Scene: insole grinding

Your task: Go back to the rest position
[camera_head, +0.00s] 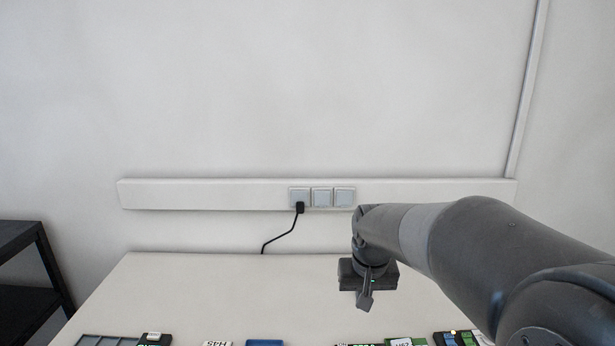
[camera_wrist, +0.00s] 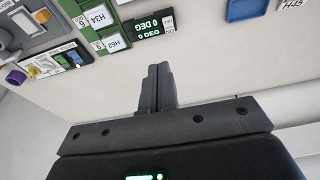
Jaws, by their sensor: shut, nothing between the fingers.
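My gripper (camera_head: 366,299) hangs from my arm over the right part of the white table (camera_head: 215,290) in the head view. In the wrist view my gripper (camera_wrist: 158,68) has its two dark fingers together, with nothing between them. The fingertips point toward a row of items on the table and are apart from them.
The wrist view shows a green board with white label cards (camera_wrist: 98,17), a black display reading 0 DEG (camera_wrist: 149,27) and a blue tray (camera_wrist: 246,9). A black shelf (camera_head: 35,270) stands at the left. A plugged cable (camera_head: 279,238) hangs from the wall strip. The table's middle is clear.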

